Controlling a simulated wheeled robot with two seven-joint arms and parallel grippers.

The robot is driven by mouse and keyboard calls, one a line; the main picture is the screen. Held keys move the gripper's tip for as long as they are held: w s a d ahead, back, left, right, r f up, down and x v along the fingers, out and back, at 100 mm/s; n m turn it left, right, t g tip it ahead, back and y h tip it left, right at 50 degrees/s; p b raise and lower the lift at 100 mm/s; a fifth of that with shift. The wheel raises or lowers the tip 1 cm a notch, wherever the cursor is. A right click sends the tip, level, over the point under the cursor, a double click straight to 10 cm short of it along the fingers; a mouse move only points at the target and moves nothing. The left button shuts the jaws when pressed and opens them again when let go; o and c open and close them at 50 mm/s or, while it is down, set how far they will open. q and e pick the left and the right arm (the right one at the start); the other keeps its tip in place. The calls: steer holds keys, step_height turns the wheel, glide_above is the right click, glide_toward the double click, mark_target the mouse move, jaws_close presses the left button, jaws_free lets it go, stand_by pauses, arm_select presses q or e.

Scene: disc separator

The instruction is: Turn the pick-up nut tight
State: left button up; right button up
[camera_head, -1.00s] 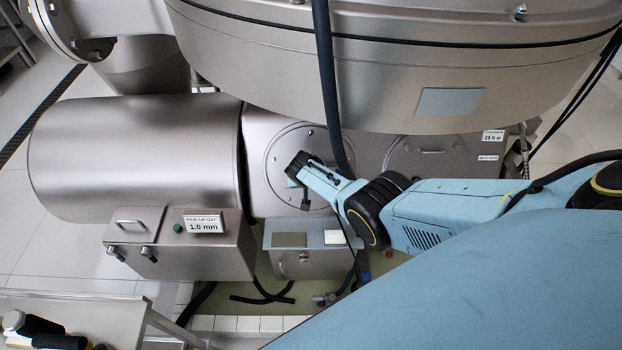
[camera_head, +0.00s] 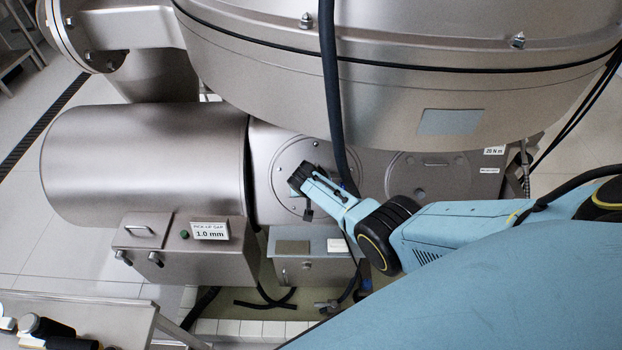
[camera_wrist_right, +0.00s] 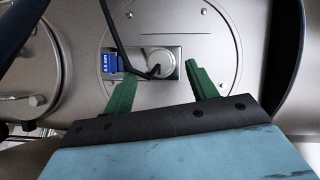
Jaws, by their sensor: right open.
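In the right wrist view a round silver knob (camera_wrist_right: 158,62), apparently the pick-up nut, sits in a rectangular recess in a round cover plate (camera_wrist_right: 212,28). A thin black line or cable passes in front and ends over the knob's lower edge. My right gripper (camera_wrist_right: 149,61) is open, its green fingers on either side of the knob in the picture, with gaps to it. No contact shows. In the head view the right gripper (camera_head: 296,180) is in front of the cover plate (camera_head: 283,160) and hides the nut. My left gripper is not in view.
A blue label (camera_wrist_right: 110,62) reading 0.3 mm is beside the knob. A thick dark hose (camera_head: 333,100) hangs close to the right gripper. The large bowl (camera_head: 400,90) overhangs the area. A control box (camera_head: 180,250) labelled pick-up gap 1.0 mm stands lower left.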

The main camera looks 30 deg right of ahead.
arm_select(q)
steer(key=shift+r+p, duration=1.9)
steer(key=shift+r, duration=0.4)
arm_select(e)
steer(key=v, duration=1)
steer(key=shift+f, duration=0.15)
steer(key=s+a+f+n+g+y+b, duration=0.15)
steer(key=s+f+b, duration=0.35)
steer(key=s+f, duration=0.7)
steer(key=s+a+f+n+y+b, duration=0.1)
steer(key=s+a+f+n+b, duration=0.3)
steer(key=s+f, duration=0.85)
arm_select(q)
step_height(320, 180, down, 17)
steer(key=b, duration=0.8)
arm_select(e)
steer(key=s+d+f+n+g+y, duration=0.1)
steer(key=s+f+g+y, duration=0.1)
steer(key=s+f, duration=1.7)
steer(key=s, duration=0.3)
steer(key=shift+s+d, duration=0.25)
